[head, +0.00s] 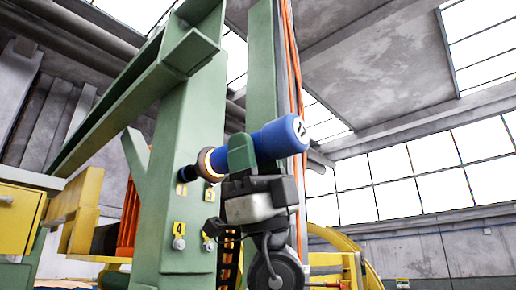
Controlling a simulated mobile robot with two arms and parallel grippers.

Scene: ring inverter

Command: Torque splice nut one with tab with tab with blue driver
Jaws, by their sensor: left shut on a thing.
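The blue driver (280,138) has a dark socket end and a glowing ring near its nose; a white mark shows on its rear cap. My left gripper (241,170) is shut on it around a green band and holds it tilted, nose down to the left. The nose is at the upper nut position on the green post (179,130), just above the yellow tab marked 1 (182,190). The driver's nose hides the nut there, so I cannot tell whether they touch. My right gripper is not in view.
Below are a yellow tab marked 3 (209,194), a tab marked 4 (179,228) with a nut (178,243) under it, and another nut (209,244). A green beam slopes to the left. Yellow equipment (18,218) stands at left. Orange cables (290,60) hang behind the driver.

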